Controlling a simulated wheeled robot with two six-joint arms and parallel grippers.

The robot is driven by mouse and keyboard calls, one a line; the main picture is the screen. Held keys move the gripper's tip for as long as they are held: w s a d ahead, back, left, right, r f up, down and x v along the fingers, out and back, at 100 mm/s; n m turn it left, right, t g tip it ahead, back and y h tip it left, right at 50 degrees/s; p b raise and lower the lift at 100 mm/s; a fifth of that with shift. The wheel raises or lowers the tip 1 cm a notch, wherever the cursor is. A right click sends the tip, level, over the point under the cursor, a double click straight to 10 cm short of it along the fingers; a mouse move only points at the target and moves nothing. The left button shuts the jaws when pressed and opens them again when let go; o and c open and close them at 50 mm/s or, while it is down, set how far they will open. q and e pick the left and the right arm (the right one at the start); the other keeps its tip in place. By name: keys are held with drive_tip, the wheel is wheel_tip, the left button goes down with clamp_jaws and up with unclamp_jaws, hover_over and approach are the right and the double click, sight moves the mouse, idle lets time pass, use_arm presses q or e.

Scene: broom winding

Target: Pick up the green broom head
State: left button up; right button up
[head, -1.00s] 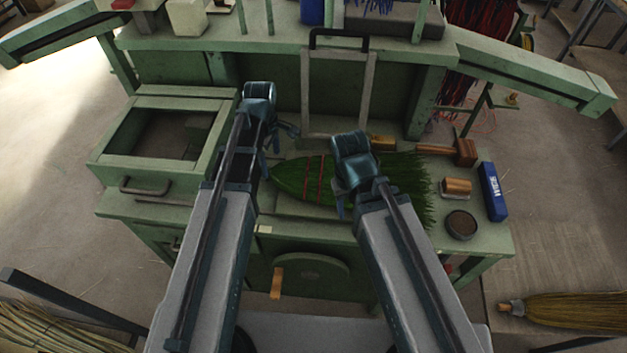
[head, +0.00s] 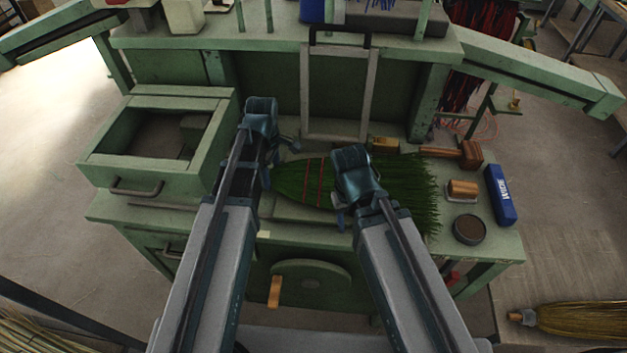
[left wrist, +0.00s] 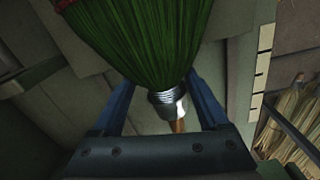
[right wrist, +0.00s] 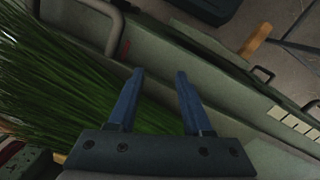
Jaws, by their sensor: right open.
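The green broom head (head: 300,181) lies flat on the green workbench, with red bands around it and bristles fanning to the right. The left wrist view shows its green bristles (left wrist: 140,40) narrowing to a silver collar (left wrist: 168,102) with a short brown stub. My left gripper (head: 277,162) is at the broom's narrow left end. Its fingers (left wrist: 160,103) are apart, with the collar between them and gaps at both sides. My right gripper (head: 345,212) is over the middle of the broom, hiding part of it. Its fingers (right wrist: 156,100) are apart and empty, above the bristle edge (right wrist: 60,85).
On the bench's right are a wooden mallet (head: 470,153), a wooden block (head: 462,189), a round dark tin (head: 469,229) and a blue box (head: 500,194). An open green drawer box (head: 120,170) stands at left. A grey frame (head: 306,95) rises behind the broom.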

use_arm(q)
clamp_jaws()
use_arm(e)
drive_tip(key=shift+r, duration=0.1)
use_arm(q)
wheel_tip(320, 180, up, 10)
drive_tip(key=p, duration=1)
use_arm(e)
wheel_tip(320, 180, up, 10)
